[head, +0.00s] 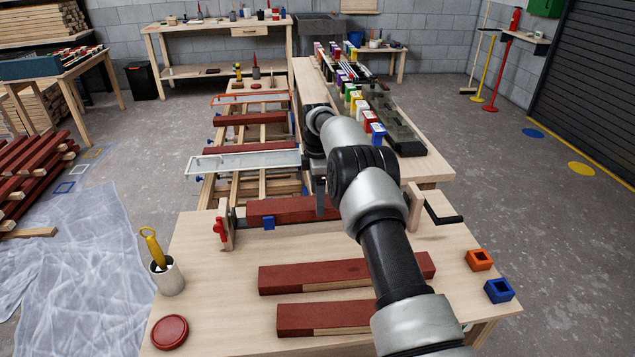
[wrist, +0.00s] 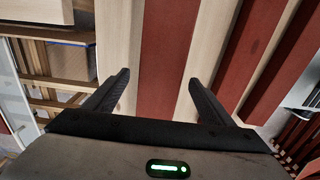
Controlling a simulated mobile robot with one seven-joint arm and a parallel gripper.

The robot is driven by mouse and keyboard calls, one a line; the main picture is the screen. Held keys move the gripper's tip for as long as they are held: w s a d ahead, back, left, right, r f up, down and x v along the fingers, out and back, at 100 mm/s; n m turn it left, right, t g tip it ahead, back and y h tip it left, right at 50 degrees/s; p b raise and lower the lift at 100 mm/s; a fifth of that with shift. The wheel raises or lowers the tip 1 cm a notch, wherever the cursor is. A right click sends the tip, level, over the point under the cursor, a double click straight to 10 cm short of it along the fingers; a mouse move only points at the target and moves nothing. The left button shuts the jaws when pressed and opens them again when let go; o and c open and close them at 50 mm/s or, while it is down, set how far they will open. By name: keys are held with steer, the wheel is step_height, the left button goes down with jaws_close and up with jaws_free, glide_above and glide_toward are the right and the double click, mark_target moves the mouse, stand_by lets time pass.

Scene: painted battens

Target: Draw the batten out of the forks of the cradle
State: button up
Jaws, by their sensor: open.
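A red-painted batten (head: 285,211) lies level across the back of the near bench, its right part hidden behind my arm. It sits between a wooden upright with a red knob (head: 219,229) and another upright (head: 415,207) with a black crank. A small blue bracket (head: 268,223) stands at its front face; I cannot make out the forks clearly. My gripper (head: 320,205) is over the batten's middle, pointing down. In the wrist view my gripper (wrist: 158,76) is open, with the red batten (wrist: 168,50) between its fingers; contact cannot be told.
Two more red battens (head: 300,279) (head: 300,318) lie on the bench in front. A cup with a yellow-handled tool (head: 167,277), a red lid (head: 170,332), and orange (head: 479,260) and blue (head: 499,290) blocks stand near the edges. A rack of battens (head: 250,150) lies behind.

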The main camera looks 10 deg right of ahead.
steer(key=shift+f, duration=1.55)
steer(key=c, duration=1.8)
steer(key=o, duration=0.9)
steer(key=shift+c, duration=0.2)
steer(key=shift+r, duration=0.15)
steer(key=shift+c, duration=1.1)
steer(key=shift+w+r, duration=0.1)
steer(key=shift+r, duration=0.1)
steer(key=shift+r+p, duration=1.6)
steer(key=shift+r, duration=1.2)
steer(key=shift+r, duration=0.1)
